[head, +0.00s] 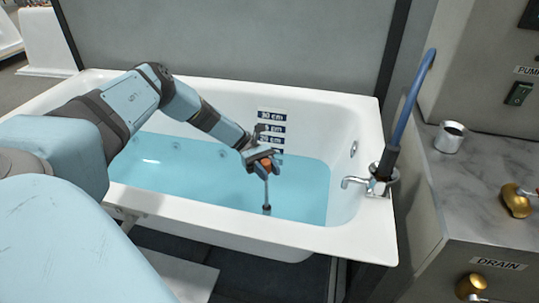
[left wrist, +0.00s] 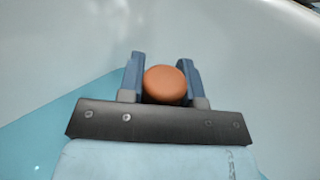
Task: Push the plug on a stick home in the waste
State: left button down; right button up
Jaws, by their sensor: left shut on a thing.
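The plug on a stick shows in the head view as a thin grey stick (head: 266,192) with a dark end low in the blue water. Its orange knob sits between the fingers of my left gripper (head: 263,163). In the left wrist view the round orange knob (left wrist: 166,85) is held between the two blue fingers of my left gripper (left wrist: 165,86). The stick hangs about upright below the gripper. The waste is not visible, so I cannot tell whether the plug sits in it. My right gripper is not in view.
The white bathtub (head: 230,219) holds blue water. A depth scale (head: 270,129) is on its far wall. A tap (head: 358,182) with a blue hose (head: 411,100) stands at the right rim. A metal cup (head: 449,137) and brass knobs (head: 515,200) are on the right counter.

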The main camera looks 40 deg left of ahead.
aim_at(266, 190)
pick_arm(q)
notch_tip(266, 190, down, 4)
jog(key=shift+w+r+b, duration=0.1)
jog(key=shift+r+b, duration=0.05)
jog(key=shift+b, duration=0.75)
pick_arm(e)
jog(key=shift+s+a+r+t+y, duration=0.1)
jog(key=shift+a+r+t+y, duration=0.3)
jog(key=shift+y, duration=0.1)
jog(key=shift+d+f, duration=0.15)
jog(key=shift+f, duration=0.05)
